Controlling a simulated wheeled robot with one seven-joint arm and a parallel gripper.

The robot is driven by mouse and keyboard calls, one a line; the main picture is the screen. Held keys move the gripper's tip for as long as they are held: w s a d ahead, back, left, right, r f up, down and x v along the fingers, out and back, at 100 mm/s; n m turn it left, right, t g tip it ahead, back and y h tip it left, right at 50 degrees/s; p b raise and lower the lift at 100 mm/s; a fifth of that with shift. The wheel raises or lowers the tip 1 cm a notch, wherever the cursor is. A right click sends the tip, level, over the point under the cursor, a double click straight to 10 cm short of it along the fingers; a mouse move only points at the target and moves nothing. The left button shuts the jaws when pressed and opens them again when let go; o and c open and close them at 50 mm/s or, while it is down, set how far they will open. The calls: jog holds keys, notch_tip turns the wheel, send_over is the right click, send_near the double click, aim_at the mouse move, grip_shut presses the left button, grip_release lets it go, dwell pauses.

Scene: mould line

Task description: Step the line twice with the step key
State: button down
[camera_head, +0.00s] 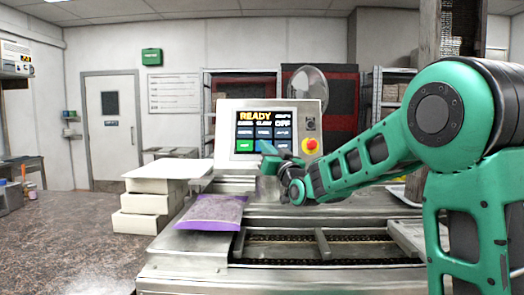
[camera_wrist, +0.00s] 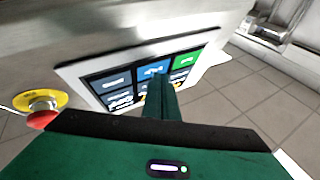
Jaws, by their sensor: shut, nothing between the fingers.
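The control panel (camera_head: 228,150) stands upright behind the line. Its lit screen (camera_head: 246,132) reads "READY" at the top, with rows of keys below, a green one at bottom left and blue ones beside it. The small key labels are too blurred to tell which is the step key. My gripper (camera_head: 267,149) is shut and empty in front of the screen's lower part. In the wrist view the panel shows upside down, and my shut fingers (camera_wrist: 158,80) overlap the bright blue key (camera_wrist: 152,71) next to the green key (camera_wrist: 186,61). I cannot tell whether the fingertips touch it.
A red emergency button on a yellow base (camera_head: 310,146) sits right of the screen; it also shows in the wrist view (camera_wrist: 41,119). A purple bag (camera_head: 212,212) lies on the metal line in front. Stacked white trays (camera_head: 150,205) stand at left.

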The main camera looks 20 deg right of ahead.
jog(key=shift+w+f, duration=0.1)
jog(key=shift+w, duration=0.1)
dwell(0.6)
jog(key=shift+s+a+r, duration=0.1)
jog(key=shift+s+r, duration=0.15)
jog(key=shift+s, duration=0.4)
jog(key=s, duration=0.1)
jog(key=s+a+r, duration=0.1)
jog(key=s, duration=0.2)
jog(key=shift+s+a+r, duration=0.2)
jog(key=shift+s+r, duration=0.05)
jog(key=shift+r, duration=0.1)
